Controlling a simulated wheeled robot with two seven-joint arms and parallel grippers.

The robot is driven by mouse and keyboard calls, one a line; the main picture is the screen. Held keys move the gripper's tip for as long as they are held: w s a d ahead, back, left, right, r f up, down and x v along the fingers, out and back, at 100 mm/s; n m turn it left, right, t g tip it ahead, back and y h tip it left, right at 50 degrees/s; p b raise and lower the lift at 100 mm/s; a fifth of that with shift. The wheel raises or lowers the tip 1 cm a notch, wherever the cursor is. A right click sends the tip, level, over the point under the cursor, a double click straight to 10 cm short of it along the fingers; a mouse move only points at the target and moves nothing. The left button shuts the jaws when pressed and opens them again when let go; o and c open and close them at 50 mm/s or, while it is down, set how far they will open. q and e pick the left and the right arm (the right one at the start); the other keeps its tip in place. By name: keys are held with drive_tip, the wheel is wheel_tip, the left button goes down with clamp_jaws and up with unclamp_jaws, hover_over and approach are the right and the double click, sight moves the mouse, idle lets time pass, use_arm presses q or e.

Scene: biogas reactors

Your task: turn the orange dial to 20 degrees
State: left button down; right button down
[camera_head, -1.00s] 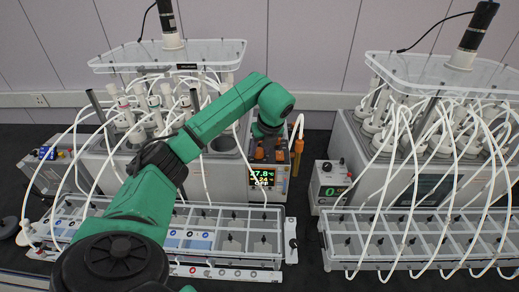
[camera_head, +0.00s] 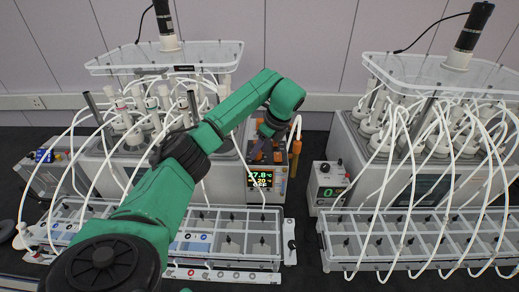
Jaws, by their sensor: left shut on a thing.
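The control unit (camera_head: 282,186) stands at the right end of the left reactor. Its lit display (camera_head: 261,180) reads 27.8 °C on top, what looks like 20 below it, and OFF at the bottom. My left arm reaches across from the lower left. My left gripper (camera_head: 267,151) points down at the top of the unit, just above the display, and is shut on the orange dial. The gripper covers most of the dial; small orange patches (camera_head: 278,157) show around the fingers. The dial's exact angle cannot be seen. My right gripper is not in view.
A white tube and an orange upright part (camera_head: 296,147) stand close to the gripper's right. The left tray rack (camera_head: 262,212) lies in front of the unit. A second reactor with a small control box (camera_head: 328,180) stands to the right, beyond a narrow dark gap.

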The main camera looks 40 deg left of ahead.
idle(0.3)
use_arm(q)
drive_tip(key=shift+c, duration=2.2)
unclamp_jaws()
drive_tip(key=shift+a, duration=0.1)
drive_tip(key=p+v, duration=0.2)
drive_tip(key=v, duration=0.4)
drive_tip(key=shift+r, duration=0.3)
drive_tip(key=v, duration=0.8)
drive_tip(key=shift+f, duration=0.1)
